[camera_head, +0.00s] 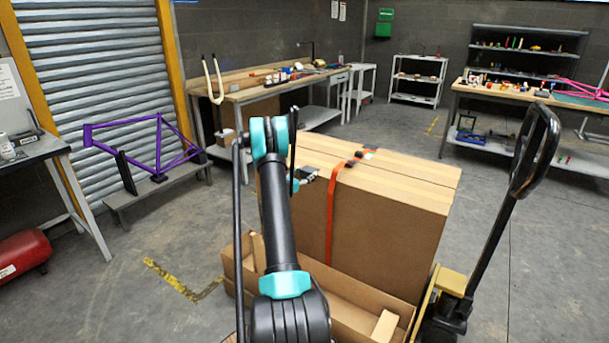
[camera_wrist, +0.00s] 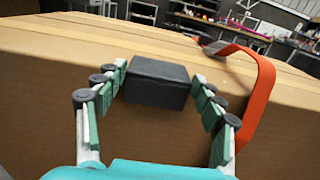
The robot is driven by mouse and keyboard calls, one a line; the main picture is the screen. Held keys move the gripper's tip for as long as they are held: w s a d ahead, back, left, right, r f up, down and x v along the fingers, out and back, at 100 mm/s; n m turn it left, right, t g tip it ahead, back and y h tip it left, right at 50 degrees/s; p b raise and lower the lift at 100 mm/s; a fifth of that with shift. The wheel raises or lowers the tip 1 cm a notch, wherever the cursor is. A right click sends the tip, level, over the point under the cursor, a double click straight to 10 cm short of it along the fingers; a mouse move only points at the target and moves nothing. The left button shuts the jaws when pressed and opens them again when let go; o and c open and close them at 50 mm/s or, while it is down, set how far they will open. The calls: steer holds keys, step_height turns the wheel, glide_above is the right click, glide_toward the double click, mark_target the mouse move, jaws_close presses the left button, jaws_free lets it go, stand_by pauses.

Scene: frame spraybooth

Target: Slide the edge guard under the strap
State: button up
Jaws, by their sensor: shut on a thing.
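The edge guard (camera_wrist: 158,82) is a small black block between my gripper's fingers (camera_wrist: 160,78) in the wrist view. My gripper is shut on it, at the upper edge of a large cardboard box (camera_wrist: 60,120). The orange strap (camera_wrist: 262,95) is just right of my gripper and bows out from the box edge, leaving a gap. The guard is left of the strap and apart from it. In the head view the strap (camera_head: 331,215) runs down the box front, with my gripper (camera_head: 306,174) to its left. Contact between guard and box is unclear.
The box (camera_head: 390,230) stands in a low cardboard tray (camera_head: 345,290) on a pallet truck, whose black handle (camera_head: 535,150) rises at right. A dark buckle (camera_head: 354,158) sits on the strap on top. A purple frame (camera_head: 140,150) stands left; workbenches line the back.

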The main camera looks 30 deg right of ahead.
mark_target(323, 178)
steer(key=c, duration=0.5)
steer(key=o, duration=0.4)
steer(key=shift+c, duration=0.7)
steer(key=shift+s+d, duration=0.6)
steer(key=shift+s, duration=0.95)
steer(key=shift+s+d, duration=0.65)
steer(key=shift+s, duration=0.85)
steer(key=shift+s+d, duration=0.6)
steer(key=shift+s, duration=0.95)
steer(key=o, duration=1)
steer(key=shift+r, duration=0.1)
step_height(323, 178, up, 10)
steer(key=shift+f, duration=0.1)
